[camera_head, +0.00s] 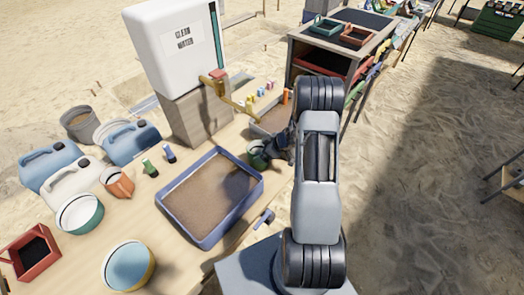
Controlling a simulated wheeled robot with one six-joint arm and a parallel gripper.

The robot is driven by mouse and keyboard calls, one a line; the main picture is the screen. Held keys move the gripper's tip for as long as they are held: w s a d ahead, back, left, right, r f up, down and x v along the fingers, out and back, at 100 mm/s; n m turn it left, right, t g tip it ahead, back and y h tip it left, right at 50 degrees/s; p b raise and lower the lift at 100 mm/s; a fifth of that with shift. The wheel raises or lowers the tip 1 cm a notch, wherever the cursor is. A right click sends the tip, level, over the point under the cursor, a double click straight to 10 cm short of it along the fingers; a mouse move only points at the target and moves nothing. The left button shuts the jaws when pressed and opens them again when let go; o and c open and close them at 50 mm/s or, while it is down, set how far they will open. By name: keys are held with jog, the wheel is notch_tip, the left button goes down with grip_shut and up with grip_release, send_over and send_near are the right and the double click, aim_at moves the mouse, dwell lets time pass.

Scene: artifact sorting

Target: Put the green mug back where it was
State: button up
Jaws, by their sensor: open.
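The green mug (257,158) stands on the wooden table near the top right corner of the blue-rimmed sand tray (204,238). My gripper (270,151) is open and right at the mug's right side. My dark gripper body hides part of the mug. I cannot tell whether the fingers touch it or reach around it.
A white water tank (172,50) with a yellow tap (228,94) stands behind. Blue jugs (50,167), an orange mug (118,184), bowls (80,215) and a red box (32,255) crowd the left.

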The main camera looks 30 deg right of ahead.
jog(key=p+v, duration=0.1)
jog(key=v, duration=1.1)
jog(key=w+a+r+m+t+h, duration=0.1)
jog(key=w+r+m+t+h, duration=0.15)
jog(key=r+h, duration=0.45)
jog(key=w+a+r+m+t+h, duration=0.1)
jog(key=r+m+h, duration=0.2)
jog(key=r, duration=0.8)
jog(key=s+a+r+m+g+y, duration=0.1)
jog(key=s+a+m+g+y, duration=0.2)
jog(key=s+a, duration=1.3)
jog(key=s+m+g, duration=0.1)
jog(key=s+g, duration=0.2)
jog(key=shift+r, duration=0.15)
jog(key=shift+c, duration=0.2)
